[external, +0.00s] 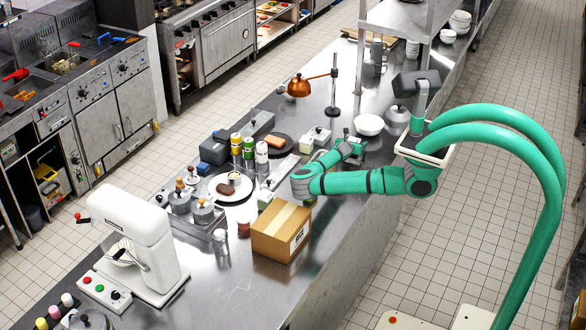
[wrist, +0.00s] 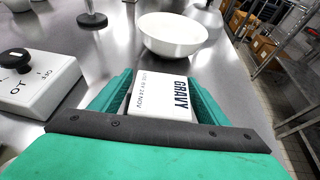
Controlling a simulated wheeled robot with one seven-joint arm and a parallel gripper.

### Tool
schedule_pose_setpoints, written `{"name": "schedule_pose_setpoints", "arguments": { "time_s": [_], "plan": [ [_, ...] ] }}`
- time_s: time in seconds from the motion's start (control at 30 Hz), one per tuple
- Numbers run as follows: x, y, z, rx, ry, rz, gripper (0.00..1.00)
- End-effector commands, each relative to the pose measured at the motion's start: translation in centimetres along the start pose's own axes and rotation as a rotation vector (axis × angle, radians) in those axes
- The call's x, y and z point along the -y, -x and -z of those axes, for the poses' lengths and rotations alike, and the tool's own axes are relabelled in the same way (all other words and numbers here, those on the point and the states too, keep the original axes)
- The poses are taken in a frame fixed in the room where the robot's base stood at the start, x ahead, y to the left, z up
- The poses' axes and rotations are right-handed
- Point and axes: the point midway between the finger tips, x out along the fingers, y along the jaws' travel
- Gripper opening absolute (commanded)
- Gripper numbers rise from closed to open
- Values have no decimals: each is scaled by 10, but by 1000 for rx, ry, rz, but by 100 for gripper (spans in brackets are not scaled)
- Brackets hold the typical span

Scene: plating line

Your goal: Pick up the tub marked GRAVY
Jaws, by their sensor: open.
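The tub marked GRAVY (wrist: 162,97) is white with dark lettering on its top, and it shows in the wrist view. It stands on the steel counter between the two green fingers of my gripper (wrist: 158,82). The fingers are open, one on each side of the tub. I cannot tell whether either finger touches it. The tub's lower part is hidden by my gripper's dark front edge. In the external view my gripper (external: 350,149) is low over the right side of the counter, and the tub is hard to make out there.
A white bowl (wrist: 172,36) stands just beyond the tub. A white switch box with a black knob (wrist: 36,84) is to the left. A stand's round base (wrist: 92,20) is farther back. In the external view a cardboard box (external: 281,231) sits nearer, by the counter's right edge.

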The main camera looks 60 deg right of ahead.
Motion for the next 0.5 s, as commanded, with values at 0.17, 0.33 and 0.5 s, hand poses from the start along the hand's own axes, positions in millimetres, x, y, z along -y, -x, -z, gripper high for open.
{"name": "schedule_pose_setpoints", "arguments": {
  "time_s": [0.17,0.33,0.5],
  "plan": [
    [0,0,0,0,0,0,47],
    [0,0,0,1,0,1,20],
    [0,0,0,1,0,1,20]
  ]
}}
